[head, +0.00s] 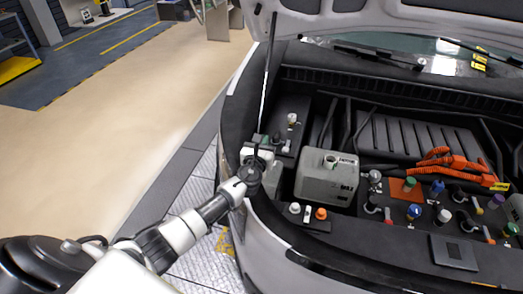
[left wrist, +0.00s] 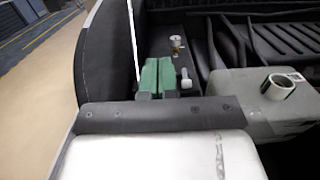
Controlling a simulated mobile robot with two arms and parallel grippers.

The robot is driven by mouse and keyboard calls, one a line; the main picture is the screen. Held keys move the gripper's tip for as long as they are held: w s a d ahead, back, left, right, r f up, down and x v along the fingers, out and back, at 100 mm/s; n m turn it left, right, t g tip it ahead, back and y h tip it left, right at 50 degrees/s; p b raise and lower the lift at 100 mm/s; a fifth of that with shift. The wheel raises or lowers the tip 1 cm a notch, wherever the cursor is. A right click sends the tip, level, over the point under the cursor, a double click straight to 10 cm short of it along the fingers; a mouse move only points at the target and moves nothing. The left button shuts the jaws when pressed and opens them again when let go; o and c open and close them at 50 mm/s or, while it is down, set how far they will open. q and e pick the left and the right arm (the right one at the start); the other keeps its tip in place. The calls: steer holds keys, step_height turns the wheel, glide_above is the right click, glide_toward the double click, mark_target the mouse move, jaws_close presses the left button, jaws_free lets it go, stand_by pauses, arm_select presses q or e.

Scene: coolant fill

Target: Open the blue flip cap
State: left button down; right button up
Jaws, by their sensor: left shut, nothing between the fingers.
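Two small blue caps show in the head view, one upper (head: 437,187) and one lower (head: 414,211), among the fittings right of the grey tank. I cannot tell whether either is the flip cap or how its lid stands. My left gripper (head: 258,140) is over the left side of the engine bay, well left of both blue caps. In the left wrist view its green fingers (left wrist: 157,78) are together and empty. A small white-topped fitting (left wrist: 185,79) shows just right of the fingers. My right gripper is not in view.
The grey tank (head: 327,180) with an open round neck stands right of my left gripper. Orange cables (head: 447,160) and several coloured caps crowd the bay's right side. A thin prop rod (head: 268,75) rises beside the gripper, under the raised hood (head: 420,22).

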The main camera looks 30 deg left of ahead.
arm_select(q)
steer(key=shift+p+x, duration=0.4)
steer(key=shift+x, duration=0.35)
steer(key=shift+w+r+p, duration=0.25)
steer(key=shift+w+p, duration=0.15)
steer(key=shift+p, duration=0.1)
steer(key=shift+w+a+f+g+h+p, duration=0.15)
steer(key=shift+w+g+h+p, duration=0.15)
steer(key=shift+g+p, duration=0.15)
steer(key=shift+w+f+g, duration=0.1)
steer(key=shift+f+g, duration=0.1)
steer(key=shift+g, duration=0.05)
steer(key=shift+r, duration=0.1)
